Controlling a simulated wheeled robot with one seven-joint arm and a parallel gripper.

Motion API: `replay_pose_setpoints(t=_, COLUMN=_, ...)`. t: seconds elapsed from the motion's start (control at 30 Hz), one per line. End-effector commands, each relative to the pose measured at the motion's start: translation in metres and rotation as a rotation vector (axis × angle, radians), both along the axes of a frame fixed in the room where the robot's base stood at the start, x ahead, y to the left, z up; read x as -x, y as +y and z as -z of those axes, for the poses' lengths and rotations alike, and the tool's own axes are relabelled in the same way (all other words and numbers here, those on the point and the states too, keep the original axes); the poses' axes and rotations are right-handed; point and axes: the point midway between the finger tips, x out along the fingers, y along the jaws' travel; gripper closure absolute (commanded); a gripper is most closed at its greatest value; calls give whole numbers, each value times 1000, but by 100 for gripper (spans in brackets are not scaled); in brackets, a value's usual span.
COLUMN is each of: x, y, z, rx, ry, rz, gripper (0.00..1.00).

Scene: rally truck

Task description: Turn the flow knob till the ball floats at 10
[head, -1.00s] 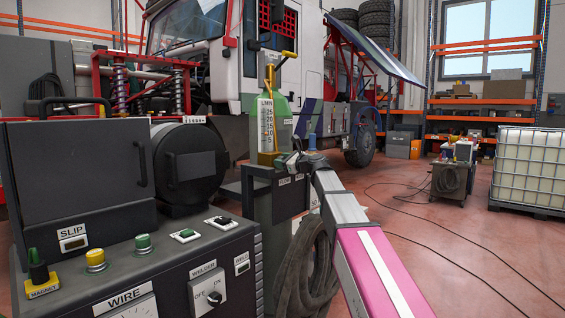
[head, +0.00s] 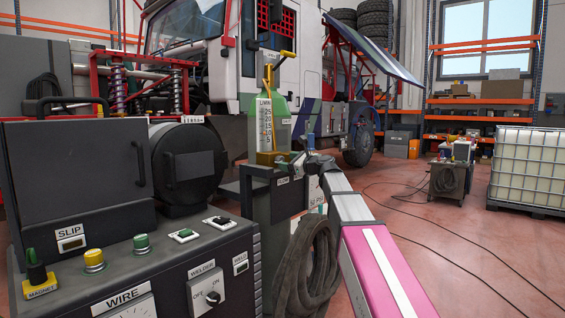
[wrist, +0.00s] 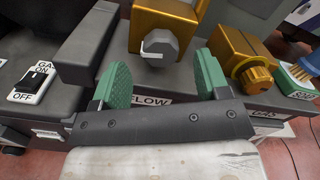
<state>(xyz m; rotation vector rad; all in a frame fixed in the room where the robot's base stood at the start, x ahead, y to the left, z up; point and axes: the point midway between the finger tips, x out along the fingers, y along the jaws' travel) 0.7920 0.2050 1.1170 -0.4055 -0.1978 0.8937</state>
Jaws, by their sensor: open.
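The flow meter (head: 265,124) stands upright on a grey cabinet in the head view, with a white L/MIN scale against a green body. The ball is too small to make out. In the wrist view the grey flow knob (wrist: 161,44), with a pale bent mark on its face, sits on a brass block behind the FLOW label (wrist: 152,101). My gripper (wrist: 162,80) is open, its green finger pads to the left and right of the knob. The pads appear nearer the camera than the knob; I see no contact. My gripper also shows in the head view (head: 300,164), just right of the meter's base.
A ridged brass knob (wrist: 259,80) sits just right of my right finger, near the GAS label. A gas ON/OFF switch (wrist: 33,82) is at left. The welder panel (head: 150,262) fills the left foreground. A coiled hose (head: 308,265) hangs beside the cabinet.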

Motion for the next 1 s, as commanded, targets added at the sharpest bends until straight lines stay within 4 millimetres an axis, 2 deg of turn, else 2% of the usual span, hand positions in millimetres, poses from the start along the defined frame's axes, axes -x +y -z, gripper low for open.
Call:
replay_pose_setpoints(t=0.03, x=10, y=-10, z=1, rx=0, ry=0, rz=1, gripper=31)
replay_pose_setpoints(t=0.1, x=18, y=-20, z=1, rx=-1, ry=-1, rz=2, gripper=31)
replay_pose_setpoints(t=0.33, x=36, y=-44, z=0, rx=0, ry=0, rz=1, gripper=31)
replay_pose_setpoints(t=0.5, x=41, y=-51, z=0, rx=0, ry=0, rz=0, gripper=31)
replay_pose_setpoints(t=0.83, x=41, y=-52, z=1, rx=4, ry=-1, rz=-1, gripper=31)
replay_pose_setpoints(t=0.93, x=43, y=-52, z=17, rx=47, ry=-9, rz=0, gripper=31)
replay_pose_setpoints(t=1.0, x=45, y=-54, z=40, rx=121, ry=-24, rz=0, gripper=31)
